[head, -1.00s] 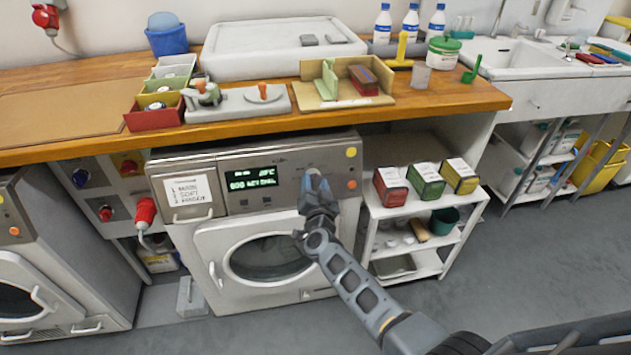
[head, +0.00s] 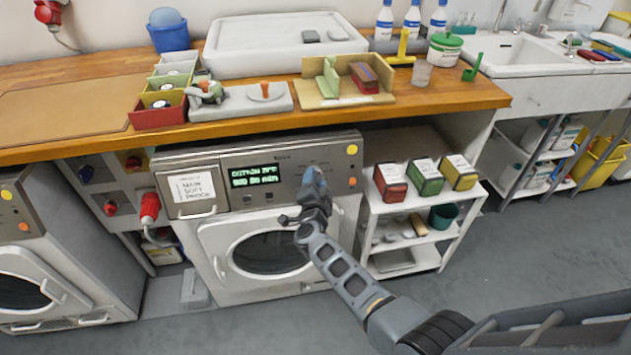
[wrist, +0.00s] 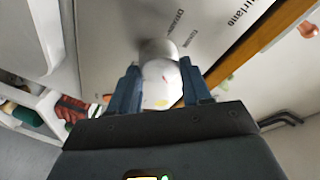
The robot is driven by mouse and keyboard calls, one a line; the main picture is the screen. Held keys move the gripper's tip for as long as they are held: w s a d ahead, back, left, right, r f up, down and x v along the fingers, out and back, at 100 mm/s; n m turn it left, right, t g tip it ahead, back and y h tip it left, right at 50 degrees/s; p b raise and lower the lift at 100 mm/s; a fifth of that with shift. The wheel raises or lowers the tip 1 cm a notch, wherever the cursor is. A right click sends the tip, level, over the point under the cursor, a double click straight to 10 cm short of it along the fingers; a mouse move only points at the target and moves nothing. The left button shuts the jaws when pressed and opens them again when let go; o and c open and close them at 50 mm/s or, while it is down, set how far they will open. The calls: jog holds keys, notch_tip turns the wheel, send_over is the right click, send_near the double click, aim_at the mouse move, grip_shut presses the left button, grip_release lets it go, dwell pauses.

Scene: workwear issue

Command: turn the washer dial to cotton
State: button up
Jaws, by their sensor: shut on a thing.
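The washer (head: 266,250) stands under the wooden counter, with its round door shut. Its dial sits on the right part of the control panel and is mostly hidden by my gripper (head: 314,178) in the head view. In the wrist view my gripper (wrist: 165,88) is shut on the white dial (wrist: 160,80), one blue finger on each side. Printed labels stand on the panel beside the dial, but I cannot tell which one it points to. The green display (head: 254,175) is lit, and its top line looks like "COTTON" with a temperature.
A white shelf unit (head: 413,222) with red, green and yellow boxes stands right of the washer. The counter edge (head: 250,129) overhangs the panel. A red plug (head: 150,207) hangs left of the washer. The floor in front is clear.

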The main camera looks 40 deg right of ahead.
jog(key=o, duration=1)
jog(key=shift+o, duration=0.2)
jog(key=p+v, duration=0.2)
jog(key=v, duration=0.5)
jog(key=shift+s+a, duration=0.3)
